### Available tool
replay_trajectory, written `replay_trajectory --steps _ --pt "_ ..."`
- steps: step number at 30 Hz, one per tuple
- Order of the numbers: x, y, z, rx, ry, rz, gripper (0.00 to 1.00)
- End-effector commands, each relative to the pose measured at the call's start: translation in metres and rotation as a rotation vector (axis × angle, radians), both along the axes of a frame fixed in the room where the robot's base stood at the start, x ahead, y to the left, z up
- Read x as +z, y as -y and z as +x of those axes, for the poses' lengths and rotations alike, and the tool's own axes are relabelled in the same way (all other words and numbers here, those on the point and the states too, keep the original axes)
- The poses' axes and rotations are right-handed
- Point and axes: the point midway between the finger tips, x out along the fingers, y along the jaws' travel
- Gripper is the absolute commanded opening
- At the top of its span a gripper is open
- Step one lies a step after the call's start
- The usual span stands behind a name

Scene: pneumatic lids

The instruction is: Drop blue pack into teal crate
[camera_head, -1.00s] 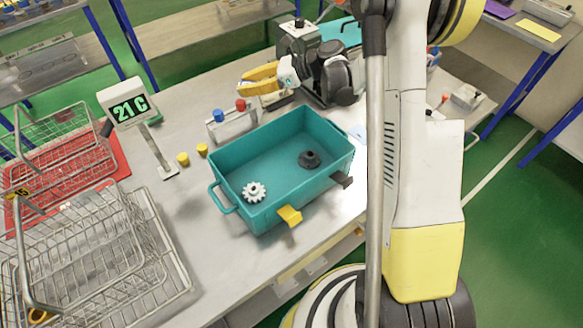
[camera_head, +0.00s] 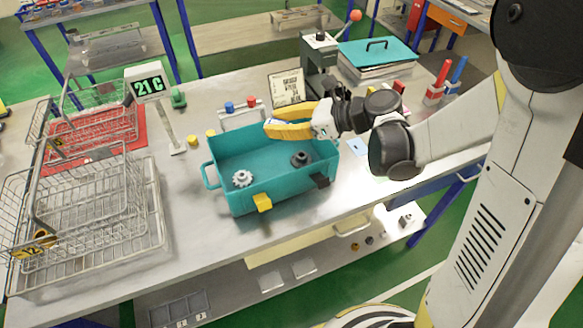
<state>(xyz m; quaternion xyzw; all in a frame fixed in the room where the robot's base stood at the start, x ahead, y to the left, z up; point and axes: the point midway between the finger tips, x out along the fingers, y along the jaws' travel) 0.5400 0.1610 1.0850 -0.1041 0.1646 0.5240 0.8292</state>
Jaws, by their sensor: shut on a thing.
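The teal crate (camera_head: 275,196) stands open on the table. It holds a white gear (camera_head: 243,178) and a dark round part (camera_head: 300,159). My gripper (camera_head: 272,125), with yellow fingers, is at the crate's far right side in the picture, overlapping its back rim. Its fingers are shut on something.
A display reading 21 C (camera_head: 149,88) stands on a post left of the crate. Wire baskets (camera_head: 85,215) fill the left. A teal lid (camera_head: 378,55) lies at the back right.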

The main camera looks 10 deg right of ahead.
Motion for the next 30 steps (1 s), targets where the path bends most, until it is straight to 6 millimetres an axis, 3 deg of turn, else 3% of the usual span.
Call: replay_trajectory --steps 13,23,24,26,30 --pt "-0.052 0.001 0.001 -0.001 0.000 0.000 0.08" --pt "-0.056 0.001 0.001 -0.001 0.000 0.000 0.08" --pt "-0.056 0.001 0.001 -0.001 0.000 0.000 0.35" --pt "-0.056 0.001 0.001 -0.001 0.000 0.000 0.52" --pt "-0.056 0.001 0.001 -0.001 0.000 0.000 0.52"
